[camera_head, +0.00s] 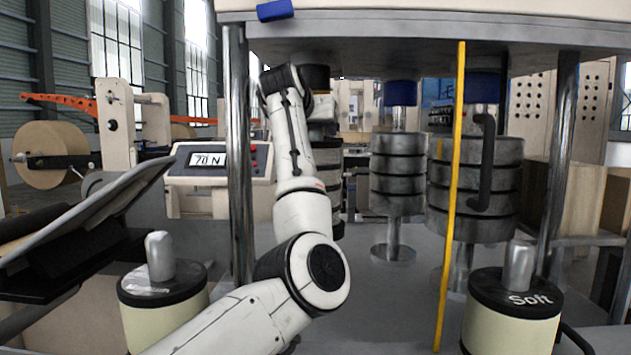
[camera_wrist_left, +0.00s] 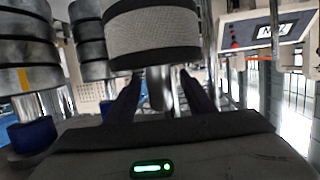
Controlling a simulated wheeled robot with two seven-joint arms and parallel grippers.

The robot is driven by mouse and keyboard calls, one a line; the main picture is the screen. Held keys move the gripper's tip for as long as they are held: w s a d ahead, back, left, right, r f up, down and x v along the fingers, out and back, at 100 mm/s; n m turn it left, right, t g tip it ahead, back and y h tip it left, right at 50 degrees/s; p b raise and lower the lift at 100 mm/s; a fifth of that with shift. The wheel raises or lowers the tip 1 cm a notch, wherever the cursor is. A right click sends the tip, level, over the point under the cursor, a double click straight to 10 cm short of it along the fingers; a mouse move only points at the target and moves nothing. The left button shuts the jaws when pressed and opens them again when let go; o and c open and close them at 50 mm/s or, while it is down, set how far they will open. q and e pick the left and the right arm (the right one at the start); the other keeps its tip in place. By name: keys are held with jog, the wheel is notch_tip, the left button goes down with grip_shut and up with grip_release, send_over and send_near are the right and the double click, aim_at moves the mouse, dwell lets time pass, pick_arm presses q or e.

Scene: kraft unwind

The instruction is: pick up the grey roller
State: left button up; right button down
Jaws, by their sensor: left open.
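In the left wrist view, which is upside down, a grey roller with a woven-looking surface and dark rim (camera_wrist_left: 152,35) fills the top middle. A short metal post (camera_wrist_left: 160,90) extends from it between the two dark fingers of my left gripper (camera_wrist_left: 161,80). The fingers are apart, one on each side of the post; I cannot tell whether they touch it. In the head view, my left gripper (camera_head: 316,80) shows only as a dark shape at the arm's far end. My arm hides much of the dark stack there, and the grey roller is not clear.
Stacks of dark discs with blue caps (camera_head: 398,165) (camera_head: 475,185) stand to the right. A yellow rod (camera_head: 451,200) and metal posts (camera_head: 238,150) (camera_head: 557,160) rise near the arm. Cream rollers (camera_head: 165,300) (camera_head: 512,315) stand in front; the right one reads "Soft". A shelf (camera_head: 430,30) overhangs.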

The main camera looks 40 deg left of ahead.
pick_arm(q)
grip_shut()
dwell(1.4)
jog(key=shift+r, duration=0.25)
